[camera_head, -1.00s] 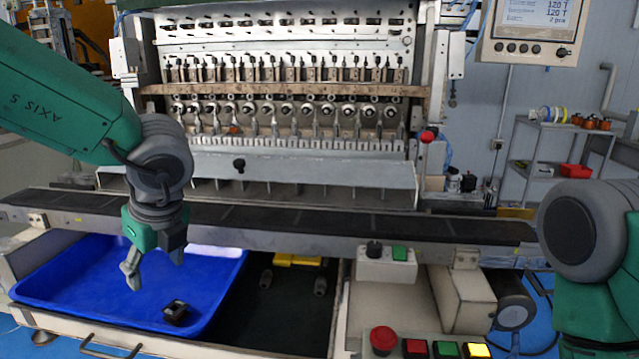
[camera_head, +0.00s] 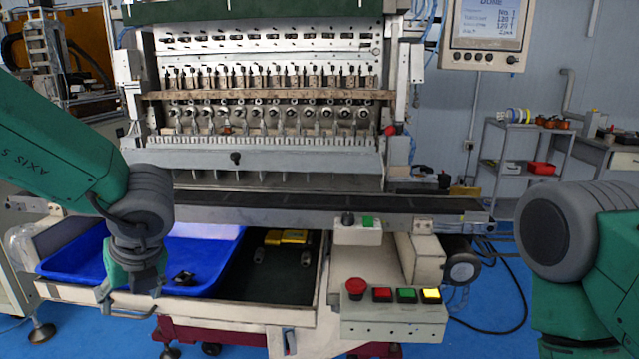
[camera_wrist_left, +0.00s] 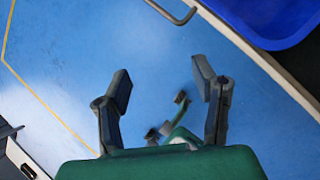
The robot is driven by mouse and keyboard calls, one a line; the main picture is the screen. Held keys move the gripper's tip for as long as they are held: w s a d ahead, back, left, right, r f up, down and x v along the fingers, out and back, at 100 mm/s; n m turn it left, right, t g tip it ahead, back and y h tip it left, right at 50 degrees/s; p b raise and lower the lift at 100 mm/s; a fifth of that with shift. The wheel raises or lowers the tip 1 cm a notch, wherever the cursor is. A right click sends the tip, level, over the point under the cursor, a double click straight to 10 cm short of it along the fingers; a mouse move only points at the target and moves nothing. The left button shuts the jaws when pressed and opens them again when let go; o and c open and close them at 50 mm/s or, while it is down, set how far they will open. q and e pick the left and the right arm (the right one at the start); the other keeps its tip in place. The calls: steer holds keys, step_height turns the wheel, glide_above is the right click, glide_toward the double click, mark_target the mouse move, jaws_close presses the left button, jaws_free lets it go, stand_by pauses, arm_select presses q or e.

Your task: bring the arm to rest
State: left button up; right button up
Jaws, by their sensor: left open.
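My left arm comes in from the left in the head view, and its gripper (camera_head: 132,284) hangs pointing down in front of the blue tray (camera_head: 205,262). In the left wrist view the same gripper (camera_wrist_left: 162,85) has its two fingers spread wide with nothing between them, above the blue floor (camera_wrist_left: 150,45). The tray's corner also shows at the top right of that view. My right arm shows at the right edge of the head view; its gripper is out of frame.
The coil winder (camera_head: 265,110) stands behind a dark conveyor (camera_head: 330,204). A small dark part (camera_head: 183,279) lies in the tray. A button box (camera_head: 395,315) with a red knob juts out at the front. A shelf (camera_head: 515,165) stands back right.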

arm_select(q)
steer(key=s+a+f+m+t, duration=0.1)
steer(key=s+f+m, duration=0.2)
steer(key=f+m, duration=0.7)
steer(key=s+a+f+m+t, duration=0.1)
steer(key=s+a+f+m, duration=0.15)
steer(key=f+m, duration=0.75)
steer(key=s+d+f+m+g+h, duration=0.2)
steer(key=s+f+m, duration=0.3)
steer(key=s+m, duration=0.6)
steer(key=s+d+f+m+g+h, duration=0.2)
steer(key=s+f+m, duration=0.3)
steer(key=s+m, duration=0.7)
steer(key=shift+d+f+m+h, duration=0.45)
steer(key=shift+d+m, duration=0.3)
steer(key=shift+m, duration=0.35)
